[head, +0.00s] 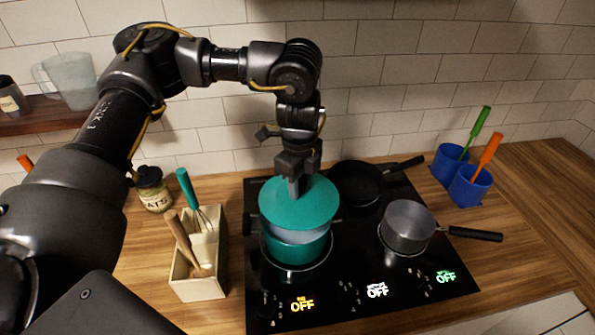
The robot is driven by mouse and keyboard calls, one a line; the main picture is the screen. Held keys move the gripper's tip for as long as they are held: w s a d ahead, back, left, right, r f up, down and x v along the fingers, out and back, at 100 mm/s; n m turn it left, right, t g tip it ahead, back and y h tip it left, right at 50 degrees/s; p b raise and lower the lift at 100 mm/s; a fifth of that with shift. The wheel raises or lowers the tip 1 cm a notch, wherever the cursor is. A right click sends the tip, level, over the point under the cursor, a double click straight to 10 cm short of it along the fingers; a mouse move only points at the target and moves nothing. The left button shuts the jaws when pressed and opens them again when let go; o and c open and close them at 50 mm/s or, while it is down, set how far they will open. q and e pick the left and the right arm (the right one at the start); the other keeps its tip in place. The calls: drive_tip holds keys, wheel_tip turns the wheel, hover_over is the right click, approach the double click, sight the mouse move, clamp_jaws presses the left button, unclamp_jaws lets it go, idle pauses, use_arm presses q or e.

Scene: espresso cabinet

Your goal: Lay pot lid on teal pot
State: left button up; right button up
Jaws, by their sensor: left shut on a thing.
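The teal pot (296,251) stands on the front left burner of the black cooktop. The teal pot lid (299,211) is over the pot and looks tilted, with a pale strip of the pot's inside showing below the lid's front edge. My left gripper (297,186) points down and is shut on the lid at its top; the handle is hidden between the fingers. I cannot tell whether the lid touches the pot rim at the back. My right gripper is not in view.
A black frying pan (357,184) and a grey saucepan (407,226) sit on the cooktop (350,270) to the right. A cream utensil box (198,287) and a jar (153,190) stand left. Two blue cups (468,187) with utensils stand far right. The right counter is clear.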

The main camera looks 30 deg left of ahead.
use_arm(q)
drive_tip(key=shift+s+a+r+m+p, duration=0.1)
drive_tip(key=shift+r+m+p, duration=0.05)
drive_tip(key=shift+m, duration=0.4)
drive_tip(key=shift+a+r+m+p, duration=0.1)
drive_tip(key=shift+m+p, duration=0.05)
drive_tip(key=shift+m, duration=0.4)
drive_tip(key=shift+s+m, duration=0.1)
drive_tip(key=shift+m, duration=0.6)
drive_tip(key=shift+w+a+f+m+p, duration=0.15)
drive_tip(key=shift+m+p, duration=0.1)
drive_tip(key=shift+m, duration=0.25)
drive_tip(key=shift+w+a+f+m+p, duration=0.1)
drive_tip(key=shift+m+p, duration=0.1)
drive_tip(key=shift+m, duration=0.3)
drive_tip(key=shift+w+f, duration=0.1)
drive_tip(key=shift+f, duration=0.1)
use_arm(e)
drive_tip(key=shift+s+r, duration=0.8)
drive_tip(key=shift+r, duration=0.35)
use_arm(q)
drive_tip(key=shift+r, duration=0.1)
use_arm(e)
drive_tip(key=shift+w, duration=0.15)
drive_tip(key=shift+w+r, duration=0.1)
